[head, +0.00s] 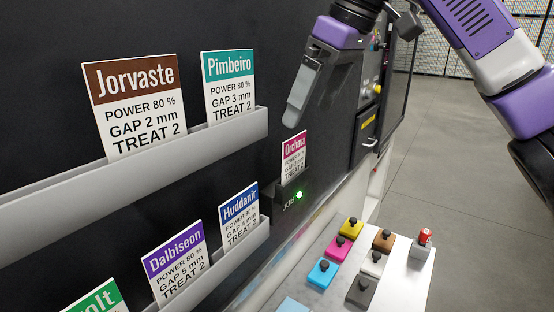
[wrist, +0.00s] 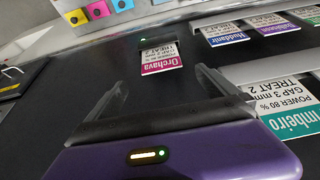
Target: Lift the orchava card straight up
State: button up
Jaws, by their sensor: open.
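The Orchava card (head: 293,160), white with a magenta header, stands upright in a small dark holder (head: 283,203) with a lit green light. In the wrist view the card (wrist: 161,57) shows ahead of my gripper, upside down in the picture. My gripper (head: 294,118) is above the card in the head view, fingers pointing down. In the wrist view my gripper (wrist: 160,82) is open and empty, its two fingers spread wide. The card lies beyond the fingertips, roughly between them and apart from both. The card's lower edge is hidden in the holder.
A grey upper rack holds the Jorvaste card (head: 137,105) and the Pimbeiro card (head: 229,88). A lower rack holds the Huddanir card (head: 239,216), the Dalbiseon card (head: 177,264) and a green-headed card. A panel of coloured knobs (head: 348,229) and a red button (head: 424,236) stand at lower right.

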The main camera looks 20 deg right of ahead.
aim_at(296, 136)
jog(key=shift+a+p+x, duration=0.2)
jog(key=shift+p+x, duration=0.75)
jog(key=shift+x, duration=2.85)
jog(key=shift+w, duration=0.1)
jog(key=c, duration=1.9)
jog(key=shift+r, duration=0.15)
notch_tip(296, 136, up, 20)
jog(key=shift+f+b, duration=0.1)
jog(key=shift+b, duration=0.2)
jog(key=shift+p, duration=0.4)
